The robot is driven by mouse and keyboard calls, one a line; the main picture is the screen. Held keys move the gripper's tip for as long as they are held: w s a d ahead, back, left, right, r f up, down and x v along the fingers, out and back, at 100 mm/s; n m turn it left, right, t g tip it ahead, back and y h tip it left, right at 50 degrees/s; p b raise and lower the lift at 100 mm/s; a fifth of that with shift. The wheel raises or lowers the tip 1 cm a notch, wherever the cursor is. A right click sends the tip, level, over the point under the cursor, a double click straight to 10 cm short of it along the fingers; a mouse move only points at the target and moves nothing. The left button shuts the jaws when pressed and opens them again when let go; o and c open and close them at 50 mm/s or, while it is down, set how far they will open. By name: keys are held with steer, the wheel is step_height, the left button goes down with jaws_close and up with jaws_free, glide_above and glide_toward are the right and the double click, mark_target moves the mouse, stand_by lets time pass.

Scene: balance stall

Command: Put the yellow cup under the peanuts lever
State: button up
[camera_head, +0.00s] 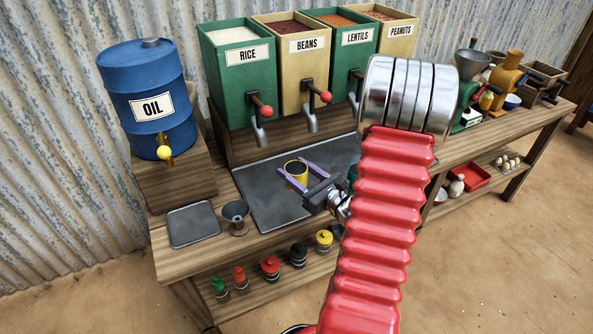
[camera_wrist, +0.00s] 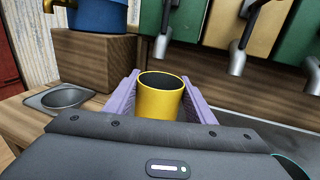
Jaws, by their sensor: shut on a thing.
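The yellow cup (camera_head: 296,169) is upright between the purple fingers of my gripper (camera_head: 306,173), which is shut on it. It also shows in the wrist view (camera_wrist: 162,98), with a finger on each side. I hold it over the dark grey tray (camera_head: 262,202), in front of the beans dispenser; I cannot tell whether it touches the tray. The peanuts dispenser (camera_head: 398,32) is the rightmost of the labelled boxes at the back. Its lever is hidden behind my red and silver arm.
Rice (camera_head: 240,80), beans (camera_head: 300,70) and lentils (camera_head: 352,62) dispensers stand in a row with spouts and levers. A blue oil drum (camera_head: 146,95) stands left. A metal funnel-like cup (camera_head: 236,217) is near the front edge. Grinders (camera_head: 505,75) stand at right.

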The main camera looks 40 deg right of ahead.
steer(key=w+a+n+y, duration=0.1)
steer(key=w+a, duration=0.5)
steer(key=a, duration=1)
steer(key=w+a+r+n+y, duration=0.1)
steer(key=w+a+y, duration=0.3)
steer(key=a, duration=1.1)
steer(key=shift+w+a+n+g+y, duration=0.3)
steer(key=shift+w+a+n+g, duration=0.1)
steer(key=shift+w+n, duration=0.45)
steer(key=shift+r, duration=0.1)
